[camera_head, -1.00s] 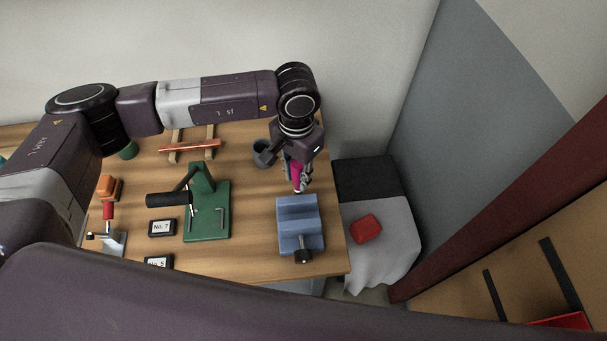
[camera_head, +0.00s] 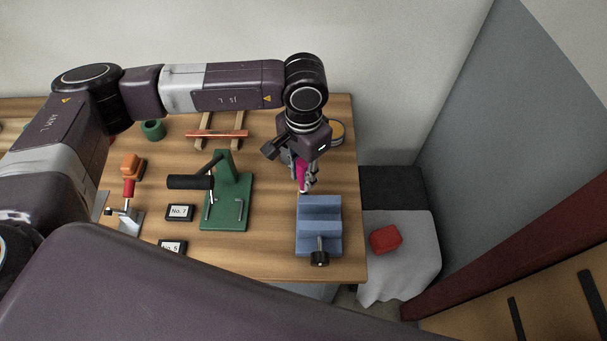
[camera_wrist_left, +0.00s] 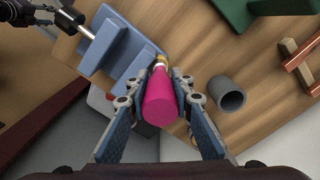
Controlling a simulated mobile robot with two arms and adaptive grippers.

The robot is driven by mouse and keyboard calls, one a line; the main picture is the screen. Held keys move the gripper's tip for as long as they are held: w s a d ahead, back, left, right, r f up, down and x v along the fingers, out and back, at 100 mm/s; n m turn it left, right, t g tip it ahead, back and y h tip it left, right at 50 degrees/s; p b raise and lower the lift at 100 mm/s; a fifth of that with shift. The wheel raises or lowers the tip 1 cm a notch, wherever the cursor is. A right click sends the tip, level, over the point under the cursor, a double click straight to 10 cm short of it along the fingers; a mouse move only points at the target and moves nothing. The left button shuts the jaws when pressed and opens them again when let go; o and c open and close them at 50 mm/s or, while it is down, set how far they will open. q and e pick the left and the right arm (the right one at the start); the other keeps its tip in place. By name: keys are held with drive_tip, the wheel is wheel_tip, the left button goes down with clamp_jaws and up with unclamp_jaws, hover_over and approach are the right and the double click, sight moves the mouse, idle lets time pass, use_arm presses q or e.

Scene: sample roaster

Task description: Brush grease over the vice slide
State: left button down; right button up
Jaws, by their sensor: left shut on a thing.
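The blue vice (camera_head: 320,222) stands near the right front of the wooden bench, its black-knobbed screw toward the front edge. In the left wrist view the vice (camera_wrist_left: 122,48) is at upper left, with its stepped blocks and the screw rod showing. My left gripper (camera_head: 304,185) is shut on the pink handle of the brush (camera_wrist_left: 160,100), just behind the vice. The brush's metal collar and pale tip point toward the vice's near end in the wrist view. I cannot tell whether the tip touches it.
A grey cup (camera_wrist_left: 227,93) stands beside the left gripper. A green press (camera_head: 230,195) with a black handle is left of the vice, near label No. 7 (camera_head: 180,212). A tin (camera_head: 337,132) is behind. A red block (camera_head: 385,239) lies on grey cloth beyond the bench's right edge.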

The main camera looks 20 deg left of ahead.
use_arm(q)
drive_tip(key=shift+w+d+b, duration=1.25)
drive_tip(key=shift+d+b, duration=1.8)
drive_tip(key=shift+d, duration=1)
wheel_tip(320, 180, up, 6)
drive_tip(key=shift+f+p, duration=0.1)
drive_tip(key=shift+p, duration=0.75)
